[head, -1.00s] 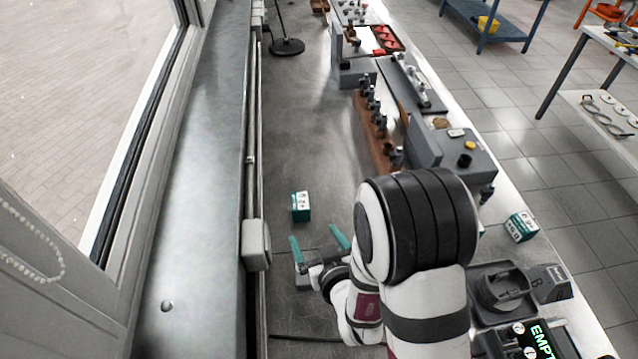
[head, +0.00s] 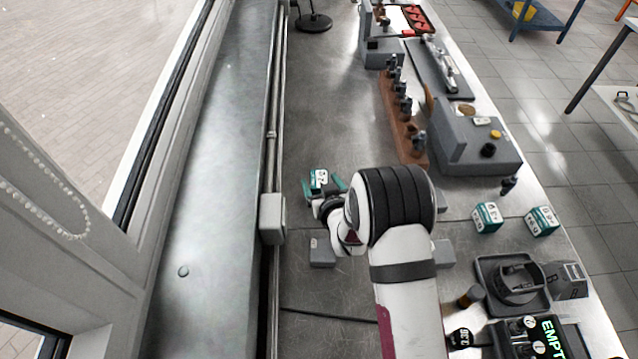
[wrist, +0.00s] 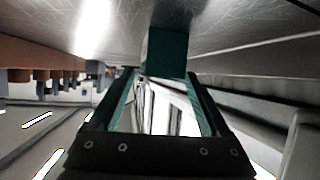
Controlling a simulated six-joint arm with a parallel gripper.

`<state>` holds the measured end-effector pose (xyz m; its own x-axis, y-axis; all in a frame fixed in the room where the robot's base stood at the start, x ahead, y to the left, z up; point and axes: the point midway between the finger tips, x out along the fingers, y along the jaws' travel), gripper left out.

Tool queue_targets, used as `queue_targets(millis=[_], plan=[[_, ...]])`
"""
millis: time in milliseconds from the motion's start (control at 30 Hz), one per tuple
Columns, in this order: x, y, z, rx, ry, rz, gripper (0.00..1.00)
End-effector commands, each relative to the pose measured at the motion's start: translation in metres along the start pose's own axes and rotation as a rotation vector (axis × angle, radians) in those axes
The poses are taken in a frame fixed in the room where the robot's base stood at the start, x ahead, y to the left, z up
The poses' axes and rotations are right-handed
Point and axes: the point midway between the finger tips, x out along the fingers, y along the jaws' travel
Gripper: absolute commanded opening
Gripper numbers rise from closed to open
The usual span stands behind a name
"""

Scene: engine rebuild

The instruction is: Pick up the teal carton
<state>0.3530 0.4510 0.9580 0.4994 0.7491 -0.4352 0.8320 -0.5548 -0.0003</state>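The teal carton (head: 319,178), with a white printed top, stands on the metal bench left of my arm. In the wrist view the carton (wrist: 166,52) shows as a plain teal block at the far end of my fingers. My gripper (head: 323,187) has its two teal fingers spread, one on each side of the carton. In the wrist view the gripper (wrist: 161,76) shows a gap left of the carton; the right fingertip looks very close to it, and I cannot tell whether they touch. Two similar teal cartons, (head: 486,217) and (head: 541,221), stand at the right.
A wooden rack (head: 403,130) with dark parts and a grey box (head: 478,145) stand ahead and right. A small grey block (head: 321,252) sits near my wrist. A rail with a grey box (head: 272,219) runs along the left. The bench beyond the carton is clear.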

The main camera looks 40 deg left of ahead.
Motion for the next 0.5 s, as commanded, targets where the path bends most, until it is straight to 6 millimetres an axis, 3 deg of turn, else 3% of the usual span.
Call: queue_targets(millis=[67, 400, 500], plan=[[-0.0001, 0.0000, 0.0000, 0.000, 0.000, 0.000, 0.64], [-0.0003, 0.0001, 0.0002, 0.000, 0.000, 0.000, 0.03], [-0.0004, 0.0001, 0.0000, 0.000, 0.000, 0.000, 0.00]])
